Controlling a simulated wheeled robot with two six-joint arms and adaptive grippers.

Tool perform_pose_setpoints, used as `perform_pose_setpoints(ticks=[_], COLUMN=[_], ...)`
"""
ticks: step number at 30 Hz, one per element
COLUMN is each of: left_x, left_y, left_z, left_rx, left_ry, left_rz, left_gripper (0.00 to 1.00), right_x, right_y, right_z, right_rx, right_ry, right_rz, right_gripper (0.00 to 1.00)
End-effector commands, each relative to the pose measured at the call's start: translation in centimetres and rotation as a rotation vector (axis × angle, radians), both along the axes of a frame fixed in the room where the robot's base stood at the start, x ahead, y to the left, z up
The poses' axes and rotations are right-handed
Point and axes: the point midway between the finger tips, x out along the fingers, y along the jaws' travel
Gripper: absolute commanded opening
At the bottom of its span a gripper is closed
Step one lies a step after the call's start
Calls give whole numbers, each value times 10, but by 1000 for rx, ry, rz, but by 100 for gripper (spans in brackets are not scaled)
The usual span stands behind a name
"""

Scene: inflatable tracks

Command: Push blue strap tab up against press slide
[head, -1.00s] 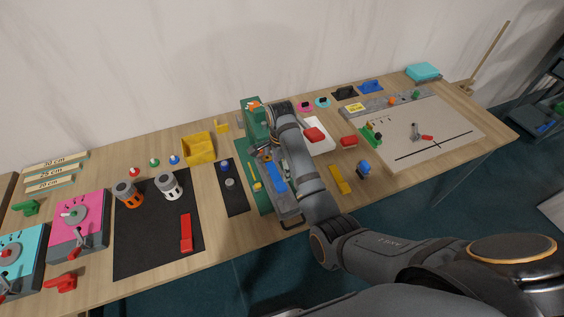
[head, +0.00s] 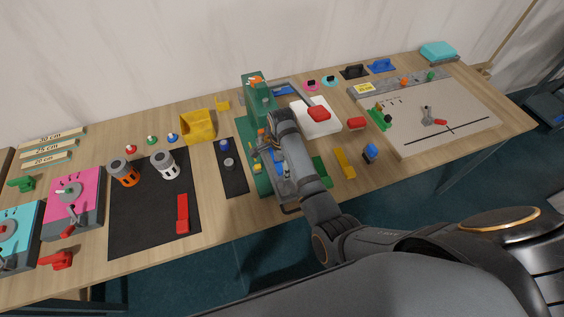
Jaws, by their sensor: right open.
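The green press (head: 258,95) stands upright near the middle of the bench, with its green base running toward the front edge. The grey press slide (head: 286,187) lies on that base, largely covered by my right arm. A small piece of blue (head: 278,168) shows on the slide just left of my arm; it looks like part of the blue strap, and its tab cannot be made out. My right gripper (head: 264,151) is low over the press base, beside the blue piece. It is open, its fingertips mostly hidden by my wrist; contact cannot be told. My left gripper is out of view.
A black strip with knobs (head: 228,165) and a yellow bin (head: 199,126) stand left of the press. A white block with a red-ended lever (head: 318,120), a green piece (head: 320,172) and a yellow bar (head: 345,163) are to its right.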

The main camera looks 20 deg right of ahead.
Motion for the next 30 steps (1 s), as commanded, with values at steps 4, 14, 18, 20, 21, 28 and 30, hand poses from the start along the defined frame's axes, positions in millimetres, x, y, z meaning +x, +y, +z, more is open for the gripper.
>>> perform_pose_setpoints(ticks=[4, 14, 18, 20, 21, 28, 30], left_x=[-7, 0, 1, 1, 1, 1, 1], left_y=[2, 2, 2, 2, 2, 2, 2], left_z=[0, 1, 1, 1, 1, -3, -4], left_rx=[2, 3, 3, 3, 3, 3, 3], left_ry=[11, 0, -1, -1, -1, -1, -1], left_rz=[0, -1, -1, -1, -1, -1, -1], left_gripper=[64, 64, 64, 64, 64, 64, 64], right_x=[0, 0, 0, 0, 1, 8, 9], right_y=[0, 0, 0, 0, 0, 0, 0], right_z=[1, 1, 1, 1, 1, 1, 0], right_rx=[0, -1, -1, -1, -1, -1, -1], right_ry=[0, 0, 0, 0, 0, -1, -1], right_rz=[0, 0, 0, 0, 0, 0, 0], right_gripper=[69, 30, 10, 10, 10, 10, 10])
